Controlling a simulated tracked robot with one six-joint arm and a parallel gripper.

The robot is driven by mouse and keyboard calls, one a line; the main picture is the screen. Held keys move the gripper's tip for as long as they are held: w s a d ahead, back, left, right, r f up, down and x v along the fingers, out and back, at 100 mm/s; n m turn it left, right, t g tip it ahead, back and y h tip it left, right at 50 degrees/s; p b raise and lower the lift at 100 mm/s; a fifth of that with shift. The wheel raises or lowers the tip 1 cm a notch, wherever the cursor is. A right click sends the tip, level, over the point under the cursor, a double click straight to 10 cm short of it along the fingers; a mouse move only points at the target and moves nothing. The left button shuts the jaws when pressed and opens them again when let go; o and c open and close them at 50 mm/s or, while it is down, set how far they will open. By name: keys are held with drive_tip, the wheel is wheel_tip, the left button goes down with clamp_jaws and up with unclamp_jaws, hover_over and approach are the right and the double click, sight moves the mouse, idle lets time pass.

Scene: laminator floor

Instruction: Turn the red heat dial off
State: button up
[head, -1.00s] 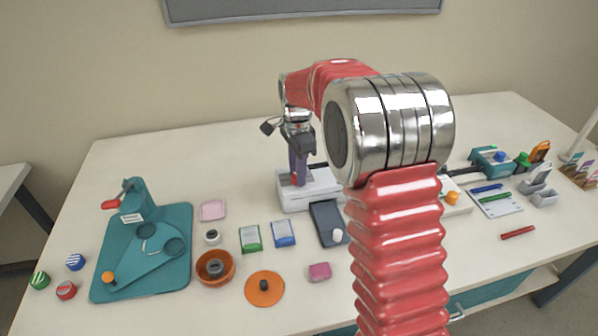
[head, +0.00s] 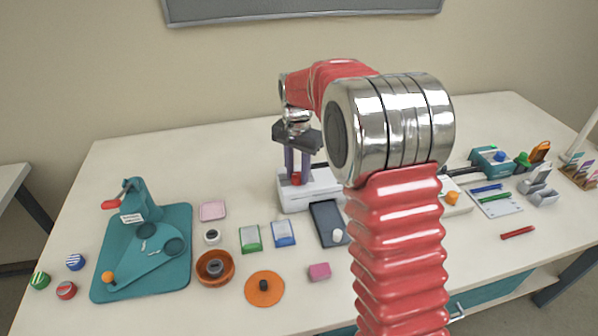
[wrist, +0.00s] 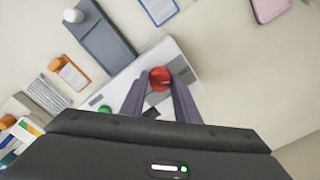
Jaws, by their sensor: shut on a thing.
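The red heat dial (head: 296,179) sits on top of the white laminator (head: 322,190) in the middle of the table. My gripper (head: 297,173) reaches down from above, with its two purple-grey fingers on either side of the dial. In the wrist view, the red dial (wrist: 160,78) shows between the fingertips of my gripper (wrist: 159,86), which is shut on it. The dial's pointer and markings are too small to read. A green part (wrist: 105,109) shows on the laminator's edge in the wrist view.
A dark grey slab with a white knob (head: 328,224) lies just in front of the laminator. A teal badge press (head: 140,250) stands at left, and an orange bowl (head: 215,268) is beside it. The table behind the laminator is clear.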

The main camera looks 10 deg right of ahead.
sight(297, 174)
drive_tip(key=o, duration=1)
drive_tip(key=shift+o, duration=0.2)
drive_tip(key=shift+r, duration=0.15)
wheel_tip(297, 174, up, 14)
drive_tip(key=shift+f, duration=0.25)
drive_tip(key=shift+w, duration=0.15)
